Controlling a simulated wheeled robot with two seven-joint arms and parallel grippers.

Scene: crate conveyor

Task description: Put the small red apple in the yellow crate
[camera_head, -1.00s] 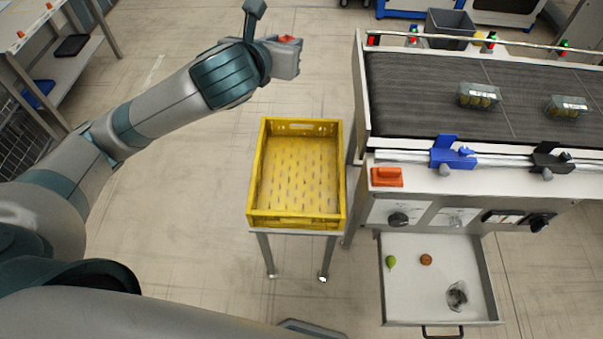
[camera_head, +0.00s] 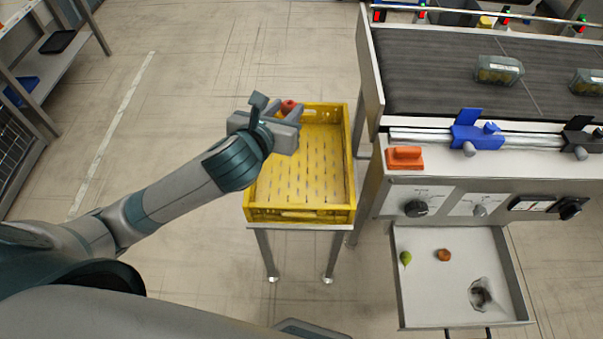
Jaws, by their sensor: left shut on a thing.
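The yellow crate (camera_head: 300,215) stands on a small metal stand left of the conveyor, and its visible floor is empty. My left gripper (camera_head: 288,117) is over the far left part of the crate. It is shut on the small red apple (camera_head: 289,106), whose top shows between the fingers; the fingers hide the rest. I cannot tell how high the apple is above the crate floor. My right gripper is not in view.
The conveyor (camera_head: 430,70) at the right carries clear boxes (camera_head: 498,69). Below its control panel, an open drawer (camera_head: 420,310) holds a green fruit (camera_head: 405,258), an orange-brown fruit (camera_head: 444,255) and a crumpled clear item (camera_head: 482,294). Floor left of the crate is clear.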

